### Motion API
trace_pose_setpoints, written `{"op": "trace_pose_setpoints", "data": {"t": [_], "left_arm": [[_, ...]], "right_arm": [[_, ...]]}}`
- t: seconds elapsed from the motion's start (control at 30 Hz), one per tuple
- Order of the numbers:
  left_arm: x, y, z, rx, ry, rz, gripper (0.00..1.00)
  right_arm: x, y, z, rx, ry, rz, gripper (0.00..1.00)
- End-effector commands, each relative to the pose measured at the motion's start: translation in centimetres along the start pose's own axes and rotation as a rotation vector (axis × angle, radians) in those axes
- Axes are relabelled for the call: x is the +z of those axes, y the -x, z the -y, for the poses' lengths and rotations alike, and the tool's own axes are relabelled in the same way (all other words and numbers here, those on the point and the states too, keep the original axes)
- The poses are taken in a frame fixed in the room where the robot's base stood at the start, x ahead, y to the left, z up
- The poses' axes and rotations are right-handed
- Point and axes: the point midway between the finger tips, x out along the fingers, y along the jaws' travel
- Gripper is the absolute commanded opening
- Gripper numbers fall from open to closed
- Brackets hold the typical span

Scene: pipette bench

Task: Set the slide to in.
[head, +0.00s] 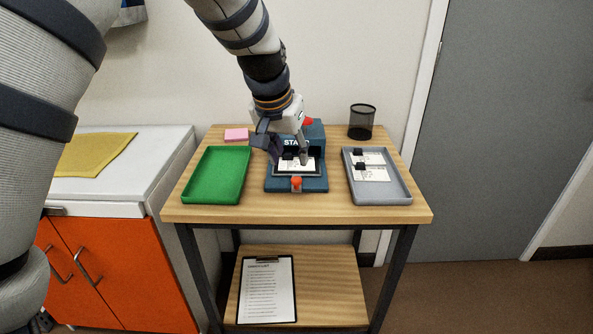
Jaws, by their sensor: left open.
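A blue stamp press (313,133) stands in the middle of the wooden table, with "STA" readable on its front. A slide (320,172) with a dark tray sits in front of its housing, on the blue base, and appears to be out. An orange-red knob (297,182) is at the slide's front edge. A white card (290,165) with a black clip lies on the slide. My left gripper (291,156) is open above the slide, fingers pointing down over the card. It hides part of the press and card; contact cannot be told. My right gripper is not in view.
A green tray (190,200) at left looks empty. A grey tray (405,196) at right holds cards with black clips. A pink pad (236,135) and a black mesh cup (361,122) stand at the back. A clipboard (266,290) lies on the lower shelf.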

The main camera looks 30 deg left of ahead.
Motion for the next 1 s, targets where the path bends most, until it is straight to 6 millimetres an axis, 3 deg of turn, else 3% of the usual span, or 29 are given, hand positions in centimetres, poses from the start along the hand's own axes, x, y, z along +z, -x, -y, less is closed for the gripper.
{"op": "trace_pose_setpoints", "data": {"t": [0.03,0.23,0.4,0.63,0.67,0.83,1.0], "left_arm": [[0.5,-2.5,0.0,-0.002,-0.002,0.021,0.41],[0.5,-6.7,0.0,-0.002,-0.002,0.016,0.41],[0.3,-7.9,0.0,-0.001,-0.004,0.01,0.41],[0.2,-7.8,0.0,-0.001,-0.004,0.006,0.41],[0.2,-7.8,0.0,-0.001,-0.004,0.006,0.38],[0.2,-7.8,0.0,-0.001,-0.004,0.006,0.0],[0.2,-7.8,0.0,-0.001,-0.004,0.006,0.0]], "right_arm": [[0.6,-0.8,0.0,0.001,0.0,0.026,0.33],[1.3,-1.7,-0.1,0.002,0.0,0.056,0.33],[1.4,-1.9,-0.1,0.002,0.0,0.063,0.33],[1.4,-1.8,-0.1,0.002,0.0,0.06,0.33],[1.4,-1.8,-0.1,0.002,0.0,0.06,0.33],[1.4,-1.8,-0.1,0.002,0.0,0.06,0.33],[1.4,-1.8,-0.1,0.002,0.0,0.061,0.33]]}}
